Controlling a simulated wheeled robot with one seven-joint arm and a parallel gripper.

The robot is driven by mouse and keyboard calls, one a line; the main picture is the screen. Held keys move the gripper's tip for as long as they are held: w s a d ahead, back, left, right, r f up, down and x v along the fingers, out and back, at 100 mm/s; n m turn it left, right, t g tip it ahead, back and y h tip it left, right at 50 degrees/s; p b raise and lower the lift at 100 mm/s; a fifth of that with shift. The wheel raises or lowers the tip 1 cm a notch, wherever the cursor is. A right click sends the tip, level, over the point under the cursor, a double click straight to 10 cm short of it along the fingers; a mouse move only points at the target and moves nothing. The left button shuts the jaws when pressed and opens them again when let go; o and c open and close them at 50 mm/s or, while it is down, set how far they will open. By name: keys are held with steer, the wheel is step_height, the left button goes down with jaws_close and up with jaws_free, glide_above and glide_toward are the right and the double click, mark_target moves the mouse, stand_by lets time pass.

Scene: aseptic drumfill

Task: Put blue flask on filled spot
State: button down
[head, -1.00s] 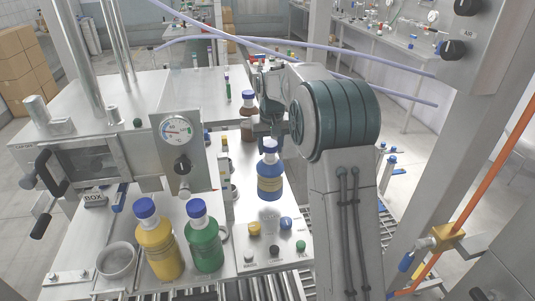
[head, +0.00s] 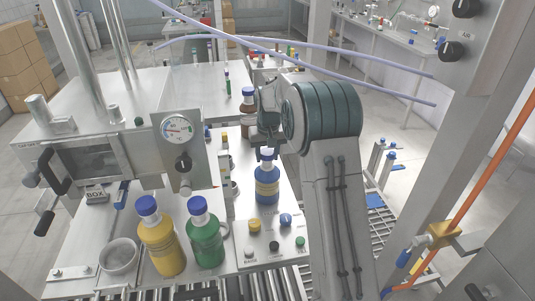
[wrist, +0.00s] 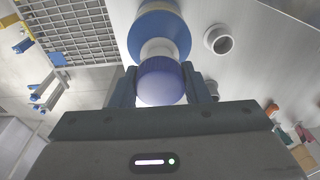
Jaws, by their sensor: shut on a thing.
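The blue flask (head: 267,187) has a blue body, a pale yellowish label and a blue cap. It is upright over the steel counter (head: 246,208), behind the button panel. My gripper (head: 267,149) is shut on its cap from above. In the wrist view the cap (wrist: 160,82) sits between the two fingers, with the blue shoulder beyond it. The flask's base is close to the counter, but I cannot tell whether it touches. I cannot make out a marked filled spot; the flask may hide it.
A yellow flask (head: 161,240) and a green flask (head: 204,235) stand at the front left. A brown flask (head: 248,104) stands behind my gripper. Several knobs, including a yellow one (head: 254,225), are in front of the blue flask. A gauge box (head: 180,150) is at the left.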

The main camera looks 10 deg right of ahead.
steer(key=c, duration=0.8)
jaws_free()
step_height(320, 180, up, 11)
steer(key=s, duration=0.1)
steer(key=s+r+b, duration=0.1)
steer(key=s+r, duration=0.3)
steer(key=s, duration=0.5)
steer(key=s+f+t, duration=0.1)
steer(key=s+f, duration=0.2)
steer(key=s, duration=1)
steer(key=s+f+t, duration=0.1)
steer(key=s+f, duration=0.2)
steer(key=s, duration=1.1)
steer(key=shift+s+f, duration=0.15)
steer(key=shift+f, duration=0.1)
